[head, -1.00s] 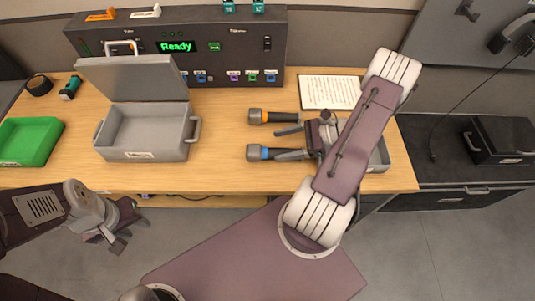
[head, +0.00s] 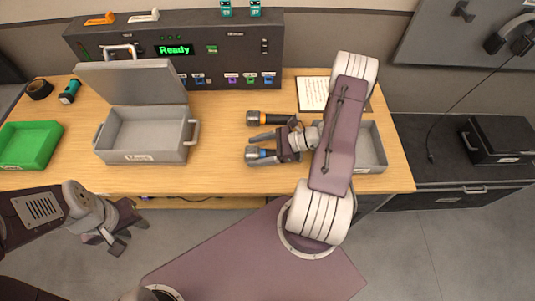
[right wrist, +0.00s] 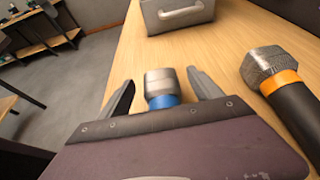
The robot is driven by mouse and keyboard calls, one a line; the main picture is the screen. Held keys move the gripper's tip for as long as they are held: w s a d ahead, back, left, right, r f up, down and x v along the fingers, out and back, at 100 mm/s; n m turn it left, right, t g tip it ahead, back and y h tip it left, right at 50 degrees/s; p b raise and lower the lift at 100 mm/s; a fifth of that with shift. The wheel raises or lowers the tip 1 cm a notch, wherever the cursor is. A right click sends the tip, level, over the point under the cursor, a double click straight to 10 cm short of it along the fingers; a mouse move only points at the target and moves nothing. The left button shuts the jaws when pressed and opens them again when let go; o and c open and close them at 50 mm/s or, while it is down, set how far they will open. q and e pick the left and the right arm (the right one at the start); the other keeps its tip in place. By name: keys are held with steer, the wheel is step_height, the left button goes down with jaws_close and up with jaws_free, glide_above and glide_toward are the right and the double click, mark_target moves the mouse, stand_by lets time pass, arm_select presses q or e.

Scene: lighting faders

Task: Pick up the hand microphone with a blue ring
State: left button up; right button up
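The hand microphone with a blue ring (head: 256,153) lies on the wooden table in the head view, its head to the left. In the right wrist view its grey head and blue ring (right wrist: 162,90) show between my right fingers; its body is hidden by the gripper. My right gripper (head: 257,145) is open, with a finger on each side of the microphone and a gap to each finger in the wrist view. A second microphone with an orange ring (head: 258,118) lies just behind it, also in the right wrist view (right wrist: 272,75). My left gripper (head: 114,243) hangs in front of the table, fingers apart.
An open grey case (head: 147,157) stands left of the microphones, a green tray (head: 32,160) at the far left. A grey tray (head: 372,165) lies partly under my right arm. A console (head: 190,50) stands at the back. Table between case and microphones is clear.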

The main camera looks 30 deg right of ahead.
jaws_close()
steer(key=shift+d+r, duration=0.1)
steer(key=shift+r, duration=0.45)
step_height(320, 180, up, 3)
steer(key=s+a+r, duration=0.3)
steer(key=s+r, duration=0.4)
steer(key=s, duration=0.4)
steer(key=shift+s+p, duration=0.15)
steer(key=shift+p, duration=0.15)
